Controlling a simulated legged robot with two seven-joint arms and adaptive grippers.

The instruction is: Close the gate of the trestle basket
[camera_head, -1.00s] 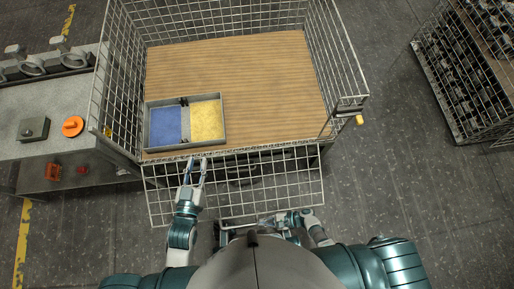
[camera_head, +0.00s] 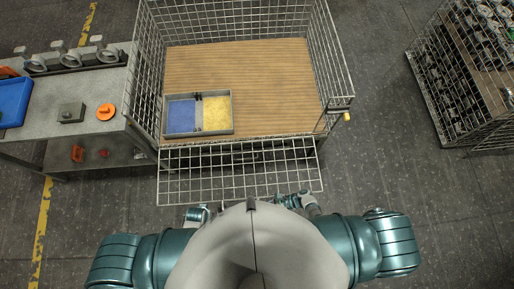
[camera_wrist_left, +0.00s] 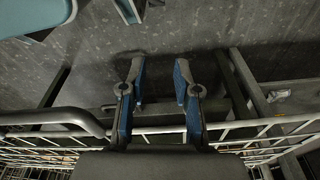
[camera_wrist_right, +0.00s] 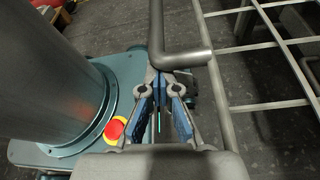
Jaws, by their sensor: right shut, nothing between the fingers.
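The basket's wire gate (camera_head: 240,184) hangs folded outward and down at the front of the trestle basket (camera_head: 330,60), sloping toward me. My left gripper is mostly hidden beyond my body in the head view. In the left wrist view my left gripper (camera_wrist_left: 158,75) is open and empty, with wire mesh and a frame bar (camera_wrist_left: 50,118) below and beside it. My right gripper (camera_wrist_right: 160,78) is shut and empty. Its tips are at a bent bar (camera_wrist_right: 175,56) beside the wire mesh; I cannot tell whether they touch.
A divided tray (camera_head: 232,115) with blue and yellow sections stands on the basket's wooden floor (camera_head: 270,85). A yellow-tipped latch (camera_head: 346,117) is at the front right corner. A grey bench (camera_head: 90,90) stands left. Another wire basket (camera_head: 440,110) stands right, with clear floor between.

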